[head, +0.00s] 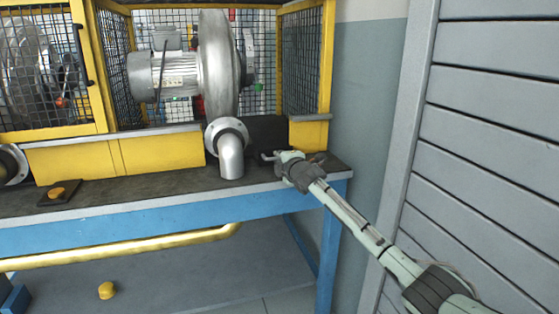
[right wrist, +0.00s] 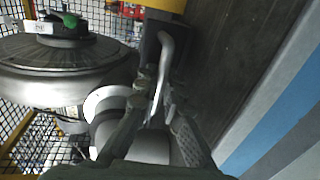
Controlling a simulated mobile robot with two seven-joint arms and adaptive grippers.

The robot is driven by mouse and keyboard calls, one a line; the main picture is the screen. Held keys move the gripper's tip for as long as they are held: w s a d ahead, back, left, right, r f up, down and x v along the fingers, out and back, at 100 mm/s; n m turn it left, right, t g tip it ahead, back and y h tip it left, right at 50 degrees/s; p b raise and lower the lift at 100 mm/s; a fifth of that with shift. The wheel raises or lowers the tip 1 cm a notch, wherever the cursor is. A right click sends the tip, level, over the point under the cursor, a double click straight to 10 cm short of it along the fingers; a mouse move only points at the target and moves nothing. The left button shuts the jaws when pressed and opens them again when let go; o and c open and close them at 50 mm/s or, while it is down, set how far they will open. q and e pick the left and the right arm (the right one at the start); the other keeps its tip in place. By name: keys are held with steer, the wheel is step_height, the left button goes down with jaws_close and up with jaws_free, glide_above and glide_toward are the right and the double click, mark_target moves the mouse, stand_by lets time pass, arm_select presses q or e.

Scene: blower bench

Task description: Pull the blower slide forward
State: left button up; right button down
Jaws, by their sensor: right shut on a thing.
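The blower (head: 216,70), a silver round housing with a motor, stands inside a yellow mesh cage; its housing also shows at the left of the right wrist view (right wrist: 60,65). A silver elbow pipe (head: 230,155) with a round flange sits below it. My right gripper (head: 282,158) is at the bench's right end, just right of the pipe. It is shut on a bent grey handle (right wrist: 166,50), which runs from between the fingers toward a dark block. The fingers hide part of the handle. The slide itself is hard to make out. My left gripper is not in view.
The blue-framed bench (head: 150,230) has a dark top. A grey slatted shutter (head: 490,120) stands at the right. The floor before the bench looks open.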

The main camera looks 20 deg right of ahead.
steer(key=c, duration=2)
jaws_free()
steer(key=shift+s+f, duration=0.15)
steer(key=shift+f, duration=0.25)
steer(key=shift+o, duration=0.6)
steer(key=shift+r, duration=0.2)
steer(key=shift+r, duration=0.1)
steer(key=shift+s, duration=0.15)
steer(key=s+r, duration=0.2)
steer(key=s, duration=0.9)
steer(key=shift+s+d+r, duration=0.15)
steer(key=shift+s+d, duration=0.1)
